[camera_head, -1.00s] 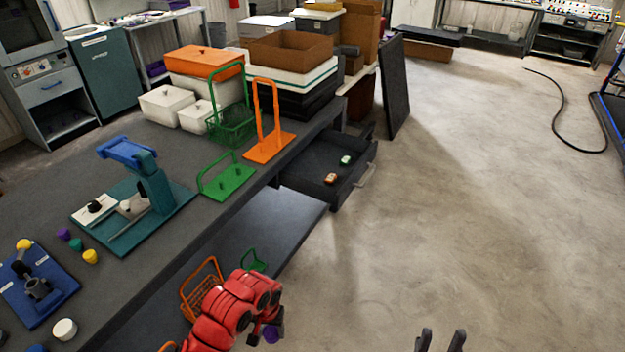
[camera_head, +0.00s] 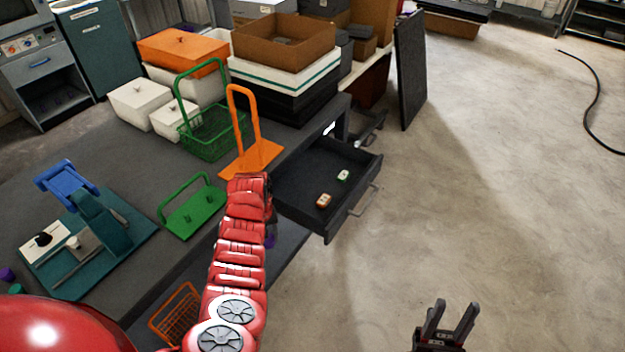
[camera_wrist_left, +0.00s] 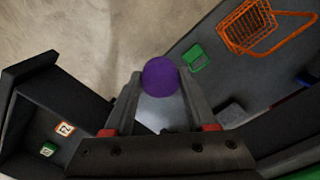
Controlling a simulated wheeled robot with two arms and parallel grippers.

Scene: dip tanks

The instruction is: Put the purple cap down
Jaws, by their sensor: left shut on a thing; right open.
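The purple cap (camera_wrist_left: 160,76) is pinched between the fingertips of my left gripper (camera_wrist_left: 158,92) in the left wrist view. In the head view, only a small bit of the purple cap (camera_head: 271,241) shows beside my red left arm, which hides most of that gripper. The cap is held in the air near the front of the open dark drawer (camera_head: 352,160), just left of it in the head view. My right gripper (camera_head: 447,322) is open and empty over the floor at the bottom.
The drawer holds an orange-and-white block (camera_head: 324,201) and a green-and-white block (camera_head: 343,175). An orange stand (camera_head: 250,163) and green stand (camera_head: 193,215) are on the bench. An orange basket (camera_head: 176,313) sits on the lower shelf.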

